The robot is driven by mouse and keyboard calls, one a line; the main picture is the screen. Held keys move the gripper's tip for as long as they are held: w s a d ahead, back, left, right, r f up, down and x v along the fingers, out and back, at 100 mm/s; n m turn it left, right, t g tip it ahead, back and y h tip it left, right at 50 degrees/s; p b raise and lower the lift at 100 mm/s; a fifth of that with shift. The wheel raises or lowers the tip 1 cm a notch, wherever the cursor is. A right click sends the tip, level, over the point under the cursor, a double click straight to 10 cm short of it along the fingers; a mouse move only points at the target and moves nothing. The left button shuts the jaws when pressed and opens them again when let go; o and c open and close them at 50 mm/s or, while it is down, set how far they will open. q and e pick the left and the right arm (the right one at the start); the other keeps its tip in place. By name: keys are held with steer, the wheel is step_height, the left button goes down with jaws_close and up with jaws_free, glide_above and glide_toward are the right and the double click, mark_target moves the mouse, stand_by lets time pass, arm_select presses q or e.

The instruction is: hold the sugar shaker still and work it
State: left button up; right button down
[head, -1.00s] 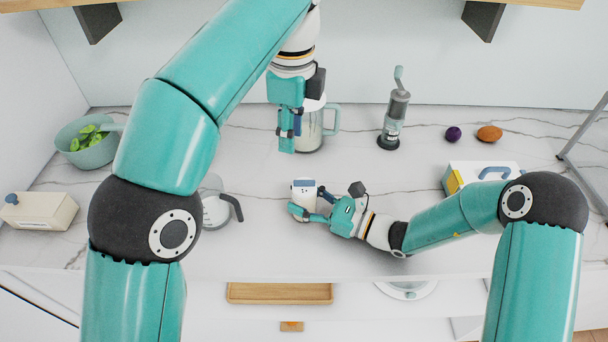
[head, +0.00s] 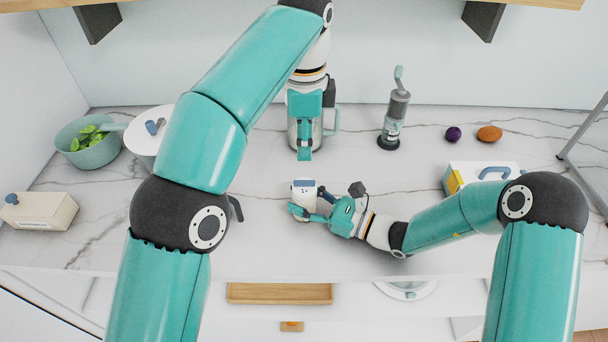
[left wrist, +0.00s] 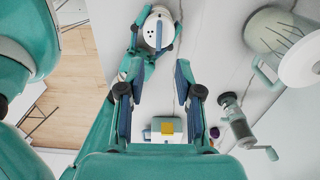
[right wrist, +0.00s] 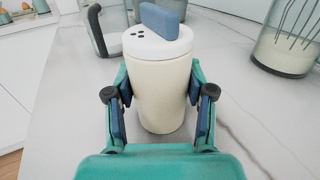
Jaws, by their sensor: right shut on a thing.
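The sugar shaker (head: 304,196) is a cream cup with a white lid, a few dark holes and a blue tab on top. It stands upright on the marble counter, and it fills the right wrist view (right wrist: 160,85). My right gripper (head: 306,213) is shut on its body from the right, one finger on each side. My left gripper (head: 304,150) is above and behind the shaker, apart from it. In the left wrist view its fingers (left wrist: 158,90) are spread with nothing between them, and the shaker's lid (left wrist: 158,30) shows beyond them.
A jar with a pale green handle (head: 331,120) stands behind my left gripper. A grinder (head: 394,118) stands to its right. A green bowl (head: 88,150) and a white lidded pot (head: 150,138) are at left. A toaster-like white box (head: 470,175) is at right.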

mark_target(304, 181)
arm_select(q)
step_height(304, 181, down, 10)
steer(key=shift+r, duration=0.2)
steer(key=shift+c, duration=0.3)
jaws_close()
